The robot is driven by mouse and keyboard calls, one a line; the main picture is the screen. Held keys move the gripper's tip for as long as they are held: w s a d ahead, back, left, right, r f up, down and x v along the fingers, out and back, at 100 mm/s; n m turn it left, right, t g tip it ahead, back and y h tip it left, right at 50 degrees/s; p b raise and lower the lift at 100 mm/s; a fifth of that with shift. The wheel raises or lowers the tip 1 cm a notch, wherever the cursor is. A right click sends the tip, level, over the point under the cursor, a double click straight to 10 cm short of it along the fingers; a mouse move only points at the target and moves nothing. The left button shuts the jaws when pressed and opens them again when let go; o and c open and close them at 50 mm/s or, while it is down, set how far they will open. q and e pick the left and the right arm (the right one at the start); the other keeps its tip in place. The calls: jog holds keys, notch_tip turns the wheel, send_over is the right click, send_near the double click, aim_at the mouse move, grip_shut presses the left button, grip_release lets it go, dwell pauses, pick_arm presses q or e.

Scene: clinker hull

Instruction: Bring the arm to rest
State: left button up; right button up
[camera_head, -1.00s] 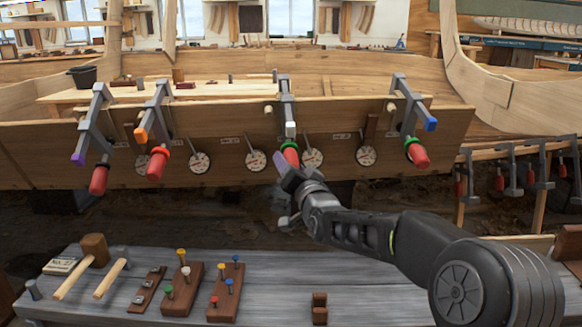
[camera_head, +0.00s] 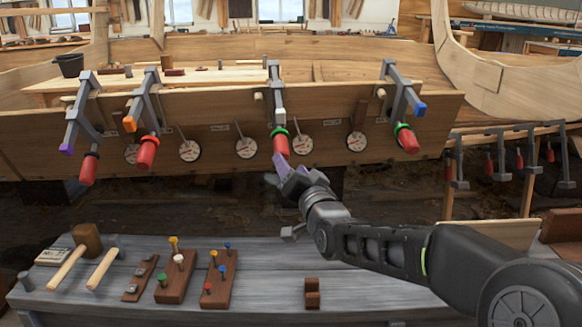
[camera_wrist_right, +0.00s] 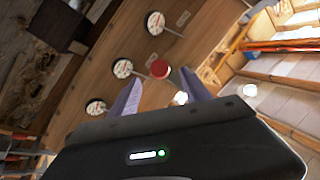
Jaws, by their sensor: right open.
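My right arm reaches in from the lower right of the head view. Its gripper (camera_head: 278,172) is open and empty just below the red handle (camera_head: 281,144) of the middle clamp (camera_head: 275,95). In the right wrist view the purple fingers (camera_wrist_right: 161,88) stand apart, with the round red handle end (camera_wrist_right: 160,69) beyond and between them. No contact with the handle is clear. My left gripper is not in view.
More clamps (camera_head: 78,122) (camera_head: 145,110) (camera_head: 400,95) hang on the hull plank (camera_head: 330,130), among several dials (camera_head: 247,148). The bench's middle is mostly clear.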

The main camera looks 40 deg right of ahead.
dwell(0.8)
jog(key=s+a+f+n+g+y, duration=0.1)
jog(key=a+f+n+g+y, duration=0.15)
jog(key=a+f, duration=0.6)
jog(key=a+f+n+g+y, duration=0.1)
jog(key=a+f+g+y, duration=0.15)
jog(key=f, duration=1.15)
jog(key=s+a+f+n+g+y, duration=0.1)
jog(key=a+f+n+g, duration=0.15)
jog(key=a+f, duration=0.65)
jog(key=s+a+f+n+g+y, duration=0.15)
jog(key=s+a+f+g, duration=0.35)
jog(key=s+a+f, duration=0.6)
jog(key=s+a+f+n+g+y, duration=0.15)
jog(key=s+a+f+g, duration=0.4)
jog(key=s+f, duration=0.85)
notch_tip(320, 180, up, 27)
jog(key=a+t+y+p, duration=0.1)
jog(key=p, duration=2.6)
jog(key=shift+s+a, duration=0.35)
